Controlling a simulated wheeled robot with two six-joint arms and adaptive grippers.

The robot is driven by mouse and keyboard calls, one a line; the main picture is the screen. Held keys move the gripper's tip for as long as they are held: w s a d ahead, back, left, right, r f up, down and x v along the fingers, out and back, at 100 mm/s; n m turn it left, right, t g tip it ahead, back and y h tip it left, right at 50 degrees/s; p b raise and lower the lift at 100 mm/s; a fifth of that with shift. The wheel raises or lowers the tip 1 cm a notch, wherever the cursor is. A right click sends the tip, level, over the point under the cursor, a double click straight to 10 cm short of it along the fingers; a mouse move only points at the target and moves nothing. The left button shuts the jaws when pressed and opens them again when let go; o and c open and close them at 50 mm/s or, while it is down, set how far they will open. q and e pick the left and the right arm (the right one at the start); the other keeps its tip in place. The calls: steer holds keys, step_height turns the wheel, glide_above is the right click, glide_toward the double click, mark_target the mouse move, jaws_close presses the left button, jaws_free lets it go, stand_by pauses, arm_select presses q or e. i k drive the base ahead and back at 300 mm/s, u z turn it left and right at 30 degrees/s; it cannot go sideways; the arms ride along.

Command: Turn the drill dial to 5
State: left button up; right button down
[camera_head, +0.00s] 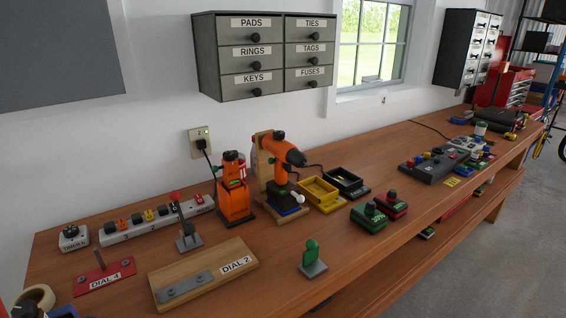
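An orange and black drill (277,150) is mounted on a wooden stand (258,172) near the middle of the workbench, its nose toward the right. A dark block with a white knob (297,197) sits low at the drill's front. I cannot make out a numbered dial on the drill or what setting it has. Neither of my grippers shows in this view.
The wooden workbench (345,235) holds a yellow bin (318,193), a black bin (346,182), a green box (368,219), a red box (391,204) and a "DIAL 2" board (205,277). A drawer cabinet (265,55) hangs above. The front middle is fairly clear.

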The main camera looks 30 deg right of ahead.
mark_target(277, 136)
steer(key=z, duration=0.55)
steer(key=k, duration=1.3)
steer(key=z, duration=0.05)
steer(key=i, duration=1.4)
steer(key=z, duration=0.55)
